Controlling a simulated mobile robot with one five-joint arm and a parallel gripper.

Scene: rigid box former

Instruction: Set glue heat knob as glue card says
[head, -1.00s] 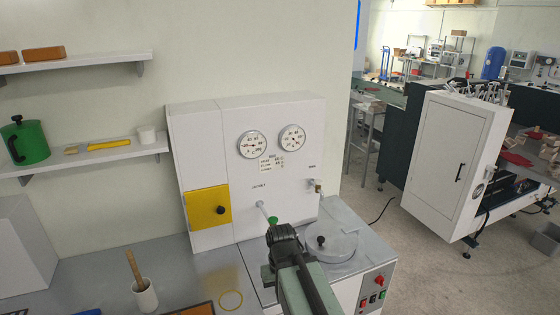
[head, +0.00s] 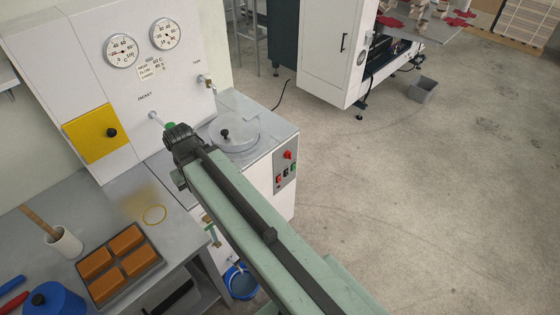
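The glue card (head: 152,69) is a small pale label under two round dials on the white cabinet (head: 150,95). Its lines seem to start with HEAT, FLOW and LEVEL; the figures are too small to read surely. A pipe marked JACKET (head: 155,117) ends in a green part (head: 170,125), mostly hidden behind my gripper (head: 178,137). My gripper's dark end is at or just in front of that green part; I cannot tell whether they touch. Its fingers are hidden. A red knob (head: 288,155) is on the grey control panel. No knob is clearly labelled glue heat.
A lidded round pot (head: 234,132) stands right of my gripper. A brass tap (head: 209,82) is marked TANK. A yellow door (head: 97,132), a tray of orange blocks (head: 152,266) and a brush pot (head: 63,243) are left.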

